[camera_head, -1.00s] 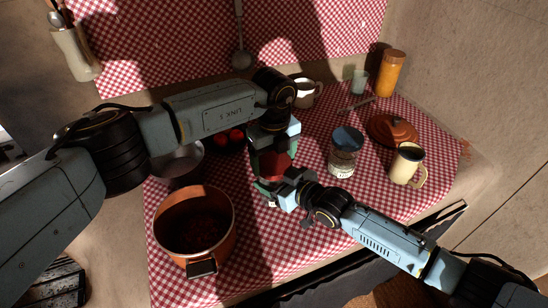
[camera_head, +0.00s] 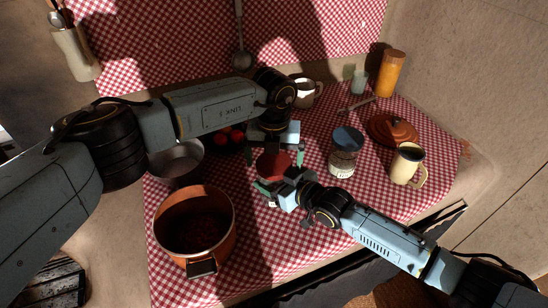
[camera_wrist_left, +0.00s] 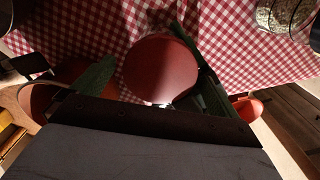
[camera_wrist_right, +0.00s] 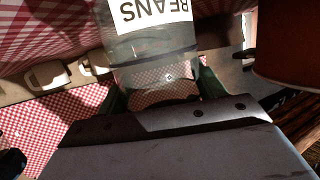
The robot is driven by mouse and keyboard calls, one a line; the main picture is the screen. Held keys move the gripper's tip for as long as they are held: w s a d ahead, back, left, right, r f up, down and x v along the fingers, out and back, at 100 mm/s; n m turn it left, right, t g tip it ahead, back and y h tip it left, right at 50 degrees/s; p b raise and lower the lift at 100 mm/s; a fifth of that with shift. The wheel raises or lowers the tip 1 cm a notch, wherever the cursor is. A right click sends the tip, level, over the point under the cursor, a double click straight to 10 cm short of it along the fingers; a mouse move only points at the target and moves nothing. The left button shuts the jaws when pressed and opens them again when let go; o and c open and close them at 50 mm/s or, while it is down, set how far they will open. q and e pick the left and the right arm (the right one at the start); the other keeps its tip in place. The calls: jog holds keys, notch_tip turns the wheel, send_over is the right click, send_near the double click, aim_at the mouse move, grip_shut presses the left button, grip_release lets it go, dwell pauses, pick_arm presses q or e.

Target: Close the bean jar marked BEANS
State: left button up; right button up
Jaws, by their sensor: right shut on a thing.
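The bean jar (camera_wrist_right: 158,45) is clear glass, with its white BEANS label showing upside down in the right wrist view. My right gripper (camera_head: 274,186) is shut around the jar's side. A round dark red lid (camera_head: 273,165) sits over the top of the jar; it also shows in the left wrist view (camera_wrist_left: 160,68). I cannot tell whether the lid is fully seated. My left gripper (camera_head: 275,154) is above the lid, its green fingers spread on either side of it and holding nothing. The lid and grippers hide most of the jar in the head view.
An orange pot (camera_head: 194,228) stands at the front left, with a metal pan (camera_head: 176,160) behind it. A glass jar with a blue lid (camera_head: 347,138), a cream mug (camera_head: 407,166) and a terracotta lid (camera_head: 392,130) stand to the right. Checked cloth is bare at front centre.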

pick_arm(q)
jog(key=shift+r, duration=2.25)
notch_tip(320, 180, up, 2)
jog(key=n, duration=0.5)
jog(key=shift+n, duration=0.3)
jog(key=n, duration=0.1)
jog(key=r+n, duration=0.1)
jog(key=n, duration=0.2)
jog(key=shift+r+n, duration=0.25)
jog(key=shift+n, duration=0.05)
jog(key=shift+f, duration=4.05)
